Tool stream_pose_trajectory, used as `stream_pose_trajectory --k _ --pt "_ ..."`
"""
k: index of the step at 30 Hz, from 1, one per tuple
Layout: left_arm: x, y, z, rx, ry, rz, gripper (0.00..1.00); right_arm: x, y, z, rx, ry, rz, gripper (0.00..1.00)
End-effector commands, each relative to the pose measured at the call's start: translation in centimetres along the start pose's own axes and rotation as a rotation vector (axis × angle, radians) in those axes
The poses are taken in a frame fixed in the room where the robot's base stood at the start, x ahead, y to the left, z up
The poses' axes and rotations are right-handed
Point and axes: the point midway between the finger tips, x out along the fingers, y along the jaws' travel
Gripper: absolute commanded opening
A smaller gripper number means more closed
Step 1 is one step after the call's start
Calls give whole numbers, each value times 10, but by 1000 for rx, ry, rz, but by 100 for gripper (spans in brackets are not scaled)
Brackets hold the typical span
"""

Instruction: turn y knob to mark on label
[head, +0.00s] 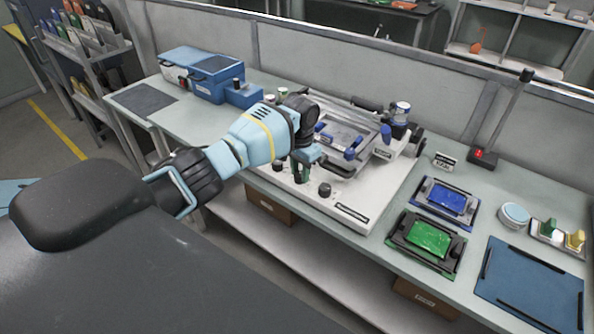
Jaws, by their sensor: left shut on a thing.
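A white machine base (372,196) stands on the bench with dark knobs along its front. My left gripper (301,172) reaches down over this front row and is shut on a knob, which its fingers mostly hide; I take this to be the y knob, though no lettering is readable. Another dark knob (324,190) stands free just to the right of the gripper. A dark label strip (352,213) is on the front right of the base, its text too small to read. The mark cannot be made out. My right gripper is not in view.
Behind the knobs is a raised frame (345,137) with blue clamps. To the right on the bench are a blue board (446,198), a green board (429,238), a round tin (514,215) and a blue mat (530,283). A blue box (203,75) stands at the left.

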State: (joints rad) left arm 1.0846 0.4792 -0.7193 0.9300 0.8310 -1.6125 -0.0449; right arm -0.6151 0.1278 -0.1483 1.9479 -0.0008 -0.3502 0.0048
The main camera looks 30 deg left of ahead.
Motion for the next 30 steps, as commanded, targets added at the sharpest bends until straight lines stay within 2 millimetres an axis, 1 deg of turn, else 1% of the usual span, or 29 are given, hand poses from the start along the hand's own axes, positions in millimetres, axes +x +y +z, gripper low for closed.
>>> stream_pose_trajectory --k 4,10,26,27,30 --pt "0 1 0 -77 0 2 7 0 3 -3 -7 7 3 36" --pt "1 1 0 -139 -1 2 7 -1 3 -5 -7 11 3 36" --pt "1 0 0 -162 -2 0 7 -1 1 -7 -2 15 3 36" --pt "1 0 0 -161 -2 0 35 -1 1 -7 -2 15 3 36" --pt "1 0 0 -161 -2 0 48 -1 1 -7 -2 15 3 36"
